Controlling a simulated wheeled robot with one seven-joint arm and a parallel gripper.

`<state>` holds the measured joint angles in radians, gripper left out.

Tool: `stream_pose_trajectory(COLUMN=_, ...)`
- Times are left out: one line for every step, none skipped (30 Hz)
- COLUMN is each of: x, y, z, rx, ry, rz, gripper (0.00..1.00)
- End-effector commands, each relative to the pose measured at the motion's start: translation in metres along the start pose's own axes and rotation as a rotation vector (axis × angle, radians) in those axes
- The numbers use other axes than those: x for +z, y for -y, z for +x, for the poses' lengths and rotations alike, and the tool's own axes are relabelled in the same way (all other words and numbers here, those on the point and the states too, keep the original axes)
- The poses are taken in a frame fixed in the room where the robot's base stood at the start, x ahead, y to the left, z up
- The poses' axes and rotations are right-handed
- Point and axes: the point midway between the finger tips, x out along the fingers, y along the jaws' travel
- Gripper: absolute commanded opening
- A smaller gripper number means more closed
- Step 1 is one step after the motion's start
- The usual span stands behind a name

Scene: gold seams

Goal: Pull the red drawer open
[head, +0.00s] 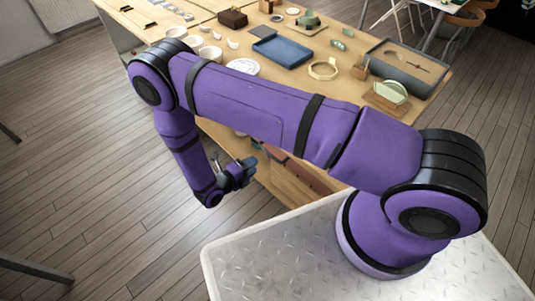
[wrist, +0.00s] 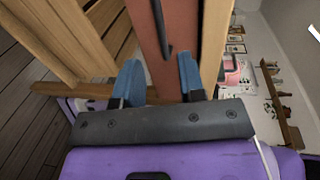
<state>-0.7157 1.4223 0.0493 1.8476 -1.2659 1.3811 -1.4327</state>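The red drawer (wrist: 185,30) shows its reddish-brown front in the wrist view, set in a light wooden frame. Its dark bar handle (wrist: 159,28) runs up the front, its near end close to the gap between my fingertips. My gripper (wrist: 160,72) is open, with two blue fingers apart and nothing between their pads. I cannot tell whether the fingers touch the drawer front. In the head view my gripper (head: 246,168) is beside the wooden table's side, near reddish drawer fronts (head: 308,175) that my arm partly hides.
The wooden table (head: 340,100) carries a blue tray (head: 283,52), a grey tray (head: 405,68), an octagonal wooden ring (head: 322,69), a green bowl piece (head: 390,91) and white bowls (head: 210,54). The floor left of my gripper is clear.

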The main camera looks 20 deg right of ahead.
Motion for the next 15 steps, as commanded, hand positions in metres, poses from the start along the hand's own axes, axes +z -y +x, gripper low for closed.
stream_pose_trajectory(x=-0.001, y=0.000, z=0.008, rx=-0.001, ry=-0.003, rz=0.000, gripper=0.37)
stream_pose_trajectory(x=-0.001, y=0.000, z=0.013, rx=-0.001, ry=-0.003, rz=0.000, gripper=0.37)
stream_pose_trajectory(x=-0.001, y=0.001, z=0.019, rx=-0.001, ry=-0.003, rz=0.000, gripper=0.37)
stream_pose_trajectory(x=-0.001, y=0.001, z=0.025, rx=-0.002, ry=-0.004, rz=0.000, gripper=0.37)
stream_pose_trajectory(x=-0.001, y=0.001, z=0.030, rx=-0.001, ry=-0.004, rz=0.001, gripper=0.37)
stream_pose_trajectory(x=-0.001, y=0.000, z=0.037, rx=-0.001, ry=-0.003, rz=0.001, gripper=0.37)
stream_pose_trajectory(x=-0.001, y=0.000, z=0.043, rx=-0.001, ry=-0.004, rz=0.001, gripper=0.37)
stream_pose_trajectory(x=-0.001, y=0.000, z=0.049, rx=-0.001, ry=-0.005, rz=0.001, gripper=0.37)
stream_pose_trajectory(x=-0.001, y=0.000, z=0.056, rx=-0.001, ry=-0.004, rz=0.001, gripper=0.37)
stream_pose_trajectory(x=-0.001, y=0.000, z=0.060, rx=-0.001, ry=-0.004, rz=0.001, gripper=0.37)
stream_pose_trajectory(x=-0.001, y=0.000, z=0.065, rx=-0.001, ry=-0.004, rz=0.001, gripper=0.37)
stream_pose_trajectory(x=-0.001, y=0.001, z=0.071, rx=-0.001, ry=-0.004, rz=0.001, gripper=0.37)
stream_pose_trajectory(x=-0.001, y=0.001, z=0.075, rx=0.000, ry=-0.003, rz=0.001, gripper=0.37)
stream_pose_trajectory(x=-0.001, y=0.001, z=0.078, rx=0.000, ry=-0.003, rz=0.001, gripper=0.37)
stream_pose_trajectory(x=-0.001, y=0.001, z=0.083, rx=0.000, ry=-0.003, rz=0.002, gripper=0.37)
